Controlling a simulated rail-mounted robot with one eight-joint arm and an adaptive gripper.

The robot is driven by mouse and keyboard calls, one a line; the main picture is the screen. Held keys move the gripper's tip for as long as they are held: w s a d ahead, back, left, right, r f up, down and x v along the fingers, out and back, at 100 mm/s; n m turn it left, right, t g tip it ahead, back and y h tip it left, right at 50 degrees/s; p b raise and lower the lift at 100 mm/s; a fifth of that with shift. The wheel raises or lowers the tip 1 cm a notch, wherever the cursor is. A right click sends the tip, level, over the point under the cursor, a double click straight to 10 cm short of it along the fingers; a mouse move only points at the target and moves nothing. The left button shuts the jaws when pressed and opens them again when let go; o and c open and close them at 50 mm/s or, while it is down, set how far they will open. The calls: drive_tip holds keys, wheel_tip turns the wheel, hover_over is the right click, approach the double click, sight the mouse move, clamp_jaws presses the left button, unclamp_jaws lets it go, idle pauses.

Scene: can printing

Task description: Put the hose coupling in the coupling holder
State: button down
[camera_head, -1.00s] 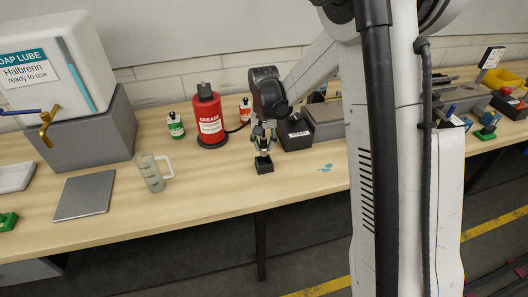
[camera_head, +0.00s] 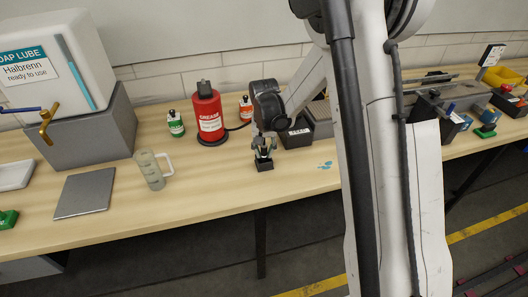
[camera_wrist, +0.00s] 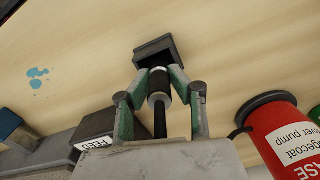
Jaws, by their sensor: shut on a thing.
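The hose coupling (camera_wrist: 158,83) is a short metal and black cylinder in the wrist view. My gripper (camera_wrist: 159,77) is shut on it, with green-padded fingers on both sides. The coupling holder, a small black square block (camera_head: 264,166), stands on the bench below my gripper (camera_head: 264,152) in the head view. The holder also shows in the wrist view (camera_wrist: 152,48), just beyond the fingertips. The coupling's far end overlaps the holder's near edge there. I cannot tell whether it is inside the holder or just above it.
A red grease pump (camera_head: 208,115) stands behind and left of my gripper. A dark box labelled FEED (camera_head: 297,133) is behind and right. A clear jug (camera_head: 151,170) and a grey plate (camera_head: 84,192) are left. The bench front edge is close to the holder.

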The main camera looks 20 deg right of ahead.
drive_tip(key=shift+f+b, duration=0.35)
drive_tip(key=c, duration=1.6)
unclamp_jaws()
drive_tip(key=shift+o, duration=0.2)
drive_tip(key=shift+r, duration=0.1)
